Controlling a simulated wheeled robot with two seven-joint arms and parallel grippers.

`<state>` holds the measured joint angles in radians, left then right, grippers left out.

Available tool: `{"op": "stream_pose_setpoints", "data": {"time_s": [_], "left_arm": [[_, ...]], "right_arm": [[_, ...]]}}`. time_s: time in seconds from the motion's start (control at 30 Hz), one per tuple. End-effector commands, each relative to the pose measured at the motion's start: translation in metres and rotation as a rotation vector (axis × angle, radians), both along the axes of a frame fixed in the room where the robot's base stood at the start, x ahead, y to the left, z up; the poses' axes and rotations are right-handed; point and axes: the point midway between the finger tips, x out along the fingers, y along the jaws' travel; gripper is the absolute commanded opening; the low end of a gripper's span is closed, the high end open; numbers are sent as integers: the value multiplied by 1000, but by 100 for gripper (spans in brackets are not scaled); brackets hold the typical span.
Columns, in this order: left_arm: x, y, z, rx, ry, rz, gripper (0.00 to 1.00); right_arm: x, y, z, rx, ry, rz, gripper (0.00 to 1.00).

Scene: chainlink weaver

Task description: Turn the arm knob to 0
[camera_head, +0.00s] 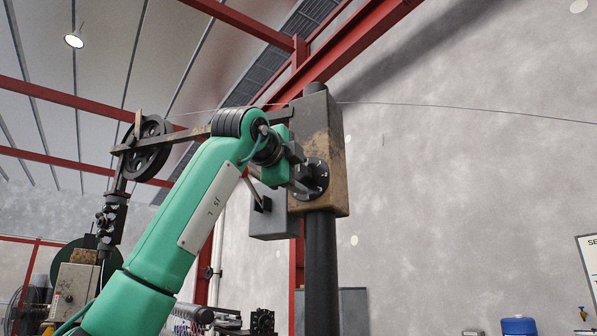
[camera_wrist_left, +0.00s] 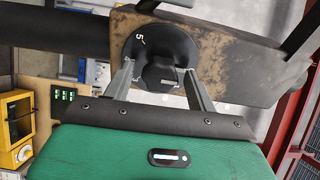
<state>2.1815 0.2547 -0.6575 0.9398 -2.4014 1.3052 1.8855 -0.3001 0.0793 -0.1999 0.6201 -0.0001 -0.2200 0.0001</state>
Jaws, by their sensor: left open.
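The arm knob (camera_wrist_left: 160,62) is a black grip on a round black dial in the left wrist view. The dial carries white marks, among them a 5 at its upper left; other marks are too small to read surely. The dial (camera_head: 318,178) sits on the side of a rusty brown box in the head view. My left gripper (camera_head: 299,171) is at the dial's face. Its open fingers (camera_wrist_left: 159,70) stand on either side of the knob in the wrist view. Whether they touch it I cannot tell. My right gripper is not in view.
The brown box (camera_head: 325,135) tops a dark post (camera_head: 321,270). A grey box (camera_head: 270,215) is beside it. A flat arm with a black wheel (camera_head: 147,148) runs left of the box, close to my green arm. A yellow box (camera_wrist_left: 15,128) shows in the wrist view.

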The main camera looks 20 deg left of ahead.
Motion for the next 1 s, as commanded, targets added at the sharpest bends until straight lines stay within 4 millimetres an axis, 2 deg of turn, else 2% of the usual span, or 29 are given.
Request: {"op": "stream_pose_setpoints", "data": {"time_s": [0.17,0.37,0.5,0.7,0.83,1.0], "left_arm": [[-5,1,-1,0,-1,0,57],[-37,7,-4,0,-4,1,57],[-70,14,-4,0,-5,1,57],[-110,22,-3,-1,-3,1,57],[-127,25,-2,1,-2,0,57],[-135,27,-1,0,0,0,57]], "right_arm": [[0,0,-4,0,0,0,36],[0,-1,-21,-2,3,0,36],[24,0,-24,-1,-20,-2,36],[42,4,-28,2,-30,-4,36],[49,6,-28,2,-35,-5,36],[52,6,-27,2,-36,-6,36]]}}
